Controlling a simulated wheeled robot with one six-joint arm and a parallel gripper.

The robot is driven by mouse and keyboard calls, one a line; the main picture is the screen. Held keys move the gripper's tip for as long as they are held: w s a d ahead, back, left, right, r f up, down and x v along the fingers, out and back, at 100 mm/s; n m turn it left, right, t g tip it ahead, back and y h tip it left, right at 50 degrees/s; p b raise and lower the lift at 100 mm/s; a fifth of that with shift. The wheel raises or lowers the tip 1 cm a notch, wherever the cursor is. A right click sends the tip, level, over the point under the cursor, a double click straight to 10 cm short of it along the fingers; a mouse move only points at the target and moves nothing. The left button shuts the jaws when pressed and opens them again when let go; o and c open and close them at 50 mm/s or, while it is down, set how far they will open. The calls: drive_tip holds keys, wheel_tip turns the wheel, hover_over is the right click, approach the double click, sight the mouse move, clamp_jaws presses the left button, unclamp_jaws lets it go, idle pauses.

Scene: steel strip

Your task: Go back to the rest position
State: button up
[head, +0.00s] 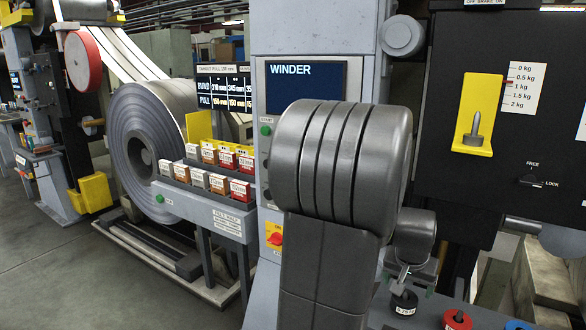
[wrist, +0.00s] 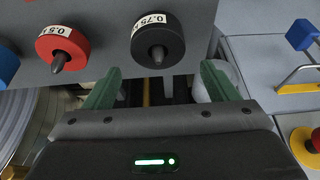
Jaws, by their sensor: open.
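My gripper (wrist: 160,92) is open, its two green fingers apart with nothing between them in the wrist view. In the head view my grey arm stands in front of the winder, and my gripper (head: 404,280) is partly hidden behind it at the lower right. A black 0.75 kg weight (head: 404,302) sits on the grey shelf close to my gripper. It also shows in the wrist view (wrist: 158,38), ahead of the fingers and apart from them.
A red weight (head: 457,319) and a blue weight (head: 517,325) stand along the same shelf (wrist: 105,70). A black panel with a yellow peg holder (head: 478,115) rises at the right. The steel coil (head: 150,140) and a rack of small boxes (head: 222,158) are at the left.

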wheel_tip(320, 180, up, 4)
drive_tip(key=shift+r+p, duration=0.2)
drive_tip(key=shift+p, duration=1.05)
drive_tip(key=w+a+r+n+y+p, duration=0.1)
drive_tip(key=w+a+n+p, duration=0.2)
drive_tip(key=w+a+p, duration=0.8)
drive_tip(key=shift+w+a+r+n+p, duration=0.15)
drive_tip(key=shift+a+r+n+p, duration=0.25)
drive_tip(key=shift+a+p, duration=1.05)
drive_tip(key=shift+a+b, duration=0.4)
drive_tip(key=shift+b, duration=0.1)
